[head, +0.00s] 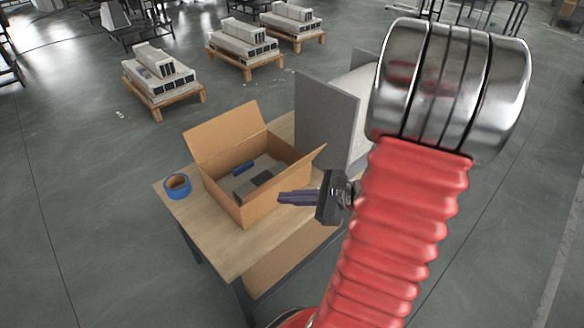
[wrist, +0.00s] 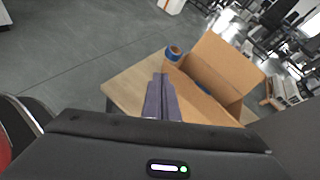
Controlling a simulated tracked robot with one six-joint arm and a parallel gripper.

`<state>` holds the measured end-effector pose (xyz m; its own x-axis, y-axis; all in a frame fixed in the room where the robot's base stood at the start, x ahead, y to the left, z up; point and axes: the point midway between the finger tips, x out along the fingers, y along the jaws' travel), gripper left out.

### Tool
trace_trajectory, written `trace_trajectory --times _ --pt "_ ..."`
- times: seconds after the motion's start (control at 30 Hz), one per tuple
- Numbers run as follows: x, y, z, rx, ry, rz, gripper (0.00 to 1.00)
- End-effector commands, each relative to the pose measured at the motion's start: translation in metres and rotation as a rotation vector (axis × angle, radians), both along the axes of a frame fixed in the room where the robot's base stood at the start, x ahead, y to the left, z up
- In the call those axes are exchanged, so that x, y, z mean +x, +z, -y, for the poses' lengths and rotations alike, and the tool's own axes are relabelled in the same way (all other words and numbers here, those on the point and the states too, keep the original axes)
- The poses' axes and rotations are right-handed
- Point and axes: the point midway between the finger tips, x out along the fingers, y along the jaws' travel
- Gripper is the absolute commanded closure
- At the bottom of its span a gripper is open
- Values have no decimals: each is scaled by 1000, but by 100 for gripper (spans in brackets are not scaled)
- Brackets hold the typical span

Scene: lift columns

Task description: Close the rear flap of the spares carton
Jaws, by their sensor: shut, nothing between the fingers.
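The spares carton (head: 238,207) is a brown cardboard box standing open on a wooden-topped table. Its rear flap (head: 224,132) stands up and leans back from the far edge, and also shows in the wrist view (wrist: 230,63). Inside lie grey parts, a blue piece (head: 243,168) and a dark piece (head: 262,178). My gripper (head: 281,198) is shut and empty, just right of the carton's near side, apart from the rear flap. The wrist view shows its closed fingers (wrist: 160,97) in front of the carton.
A roll of blue tape (head: 177,185) lies on the table (head: 205,234) left of the carton. A grey upright panel (head: 325,118) stands behind and to the right. Pallets with stacked goods (head: 160,75) are on the floor far behind. The table's front-left corner is clear.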

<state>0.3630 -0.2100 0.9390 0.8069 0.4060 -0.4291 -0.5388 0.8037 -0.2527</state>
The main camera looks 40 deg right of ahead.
Motion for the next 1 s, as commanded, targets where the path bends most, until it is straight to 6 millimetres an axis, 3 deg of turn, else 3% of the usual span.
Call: trace_trajectory --times 0.03,0.2,0.4,1.0 --pt "-5 -7 19 51 -83 5 100" --pt "-24 -26 77 196 -341 41 100" --pt "-44 -40 117 287 -518 73 100" --pt "-39 -43 121 297 -536 77 100"
